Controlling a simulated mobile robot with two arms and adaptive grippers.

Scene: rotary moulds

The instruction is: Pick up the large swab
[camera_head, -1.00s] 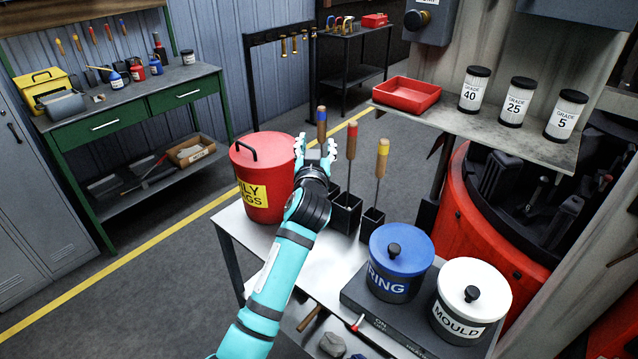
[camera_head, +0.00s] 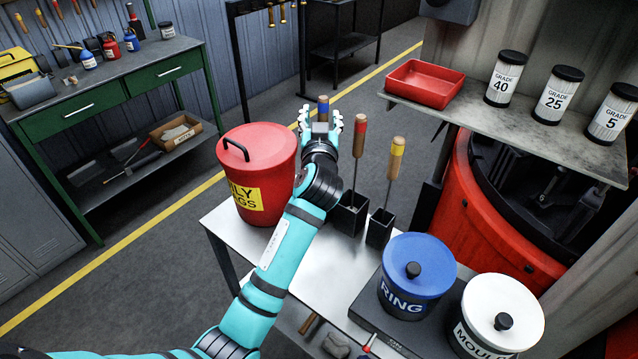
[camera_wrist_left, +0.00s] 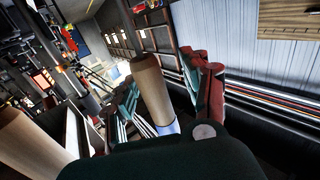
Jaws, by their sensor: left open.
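Several wooden-handled tools stand upright in black holders on the metal table. One has a blue band (camera_head: 323,107), one a red band (camera_head: 360,138) and one a yellow band (camera_head: 397,158). I cannot tell which is the large swab. My left gripper (camera_head: 320,119) is open at the blue-banded handle, its fingers on either side. In the left wrist view this handle (camera_wrist_left: 151,88) stands between the spread fingers. My gripper and wrist hide its lower part. A second wooden handle (camera_wrist_left: 28,150) is close at the lower left there. My right gripper is out of view.
A red lidded bin (camera_head: 257,165) stands close left of my left wrist. A blue-lidded RING pot (camera_head: 418,265) and a white-lidded MOULD pot (camera_head: 500,308) stand at the front right. A shelf with a red tray (camera_head: 425,83) and GRADE canisters (camera_head: 557,95) is behind right.

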